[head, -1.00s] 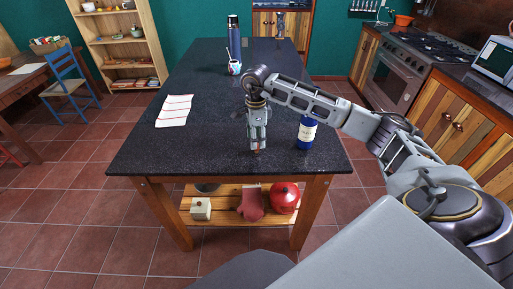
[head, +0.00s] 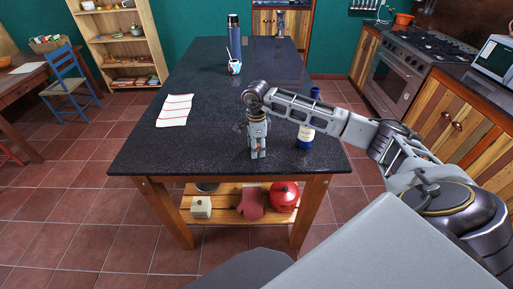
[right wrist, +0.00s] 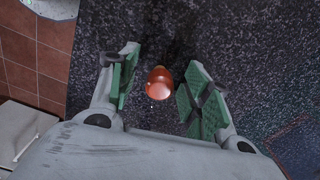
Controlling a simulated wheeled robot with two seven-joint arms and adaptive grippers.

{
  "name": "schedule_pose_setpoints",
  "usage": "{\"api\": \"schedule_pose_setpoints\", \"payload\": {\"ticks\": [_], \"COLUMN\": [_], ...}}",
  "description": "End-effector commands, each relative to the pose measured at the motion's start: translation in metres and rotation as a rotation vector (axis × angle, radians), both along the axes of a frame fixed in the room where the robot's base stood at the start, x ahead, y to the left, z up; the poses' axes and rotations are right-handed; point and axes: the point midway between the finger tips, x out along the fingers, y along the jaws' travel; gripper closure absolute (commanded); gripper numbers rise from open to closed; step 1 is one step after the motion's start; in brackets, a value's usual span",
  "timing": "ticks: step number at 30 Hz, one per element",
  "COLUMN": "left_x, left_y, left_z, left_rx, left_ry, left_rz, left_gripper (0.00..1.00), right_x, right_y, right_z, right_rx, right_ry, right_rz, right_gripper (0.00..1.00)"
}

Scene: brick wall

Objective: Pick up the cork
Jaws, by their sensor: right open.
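My right gripper (head: 258,154) points down over the near edge of the dark stone table (head: 190,143). In the right wrist view, its jaws (right wrist: 160,76) are open, with green pads on both sides. A small rounded orange-red object, seemingly the cork (right wrist: 159,83), is between the pads with a gap on each side. Nothing is held. In the head view the cork is mostly hidden by the fingers. My left gripper is not in view.
A blue bottle with a pale label (head: 305,136) stands just right of my right gripper, partly behind my arm. A paper sheet (head: 175,110) lies left. A patterned cup (head: 235,67) and tall blue flask (head: 234,36) stand farther back. The table's middle is clear.

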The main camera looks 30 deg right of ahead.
Motion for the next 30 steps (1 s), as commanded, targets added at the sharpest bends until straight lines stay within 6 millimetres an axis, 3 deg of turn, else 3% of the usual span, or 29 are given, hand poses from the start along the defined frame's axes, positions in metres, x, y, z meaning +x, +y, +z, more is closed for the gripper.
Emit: {"api": "schedule_pose_setpoints", "payload": {"ticks": [1, 9, 23, 30], "left_x": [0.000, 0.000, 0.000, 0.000], "left_y": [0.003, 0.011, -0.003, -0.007], "left_z": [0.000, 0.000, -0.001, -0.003], "left_rx": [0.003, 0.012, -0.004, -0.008], "left_ry": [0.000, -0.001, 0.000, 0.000], "left_rz": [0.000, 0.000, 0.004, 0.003], "left_gripper": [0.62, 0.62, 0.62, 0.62], "right_x": [0.000, 0.000, 0.000, 0.001], "right_y": [0.000, 0.000, 0.000, 0.000], "right_z": [0.000, 0.000, 0.003, 0.021], "right_rx": [0.000, 0.000, 0.001, 0.000], "right_ry": [0.000, 0.000, -0.001, -0.003], "right_rz": [0.000, 0.000, 0.000, -0.001], "right_gripper": [0.55, 0.88, 0.89, 0.89]}}
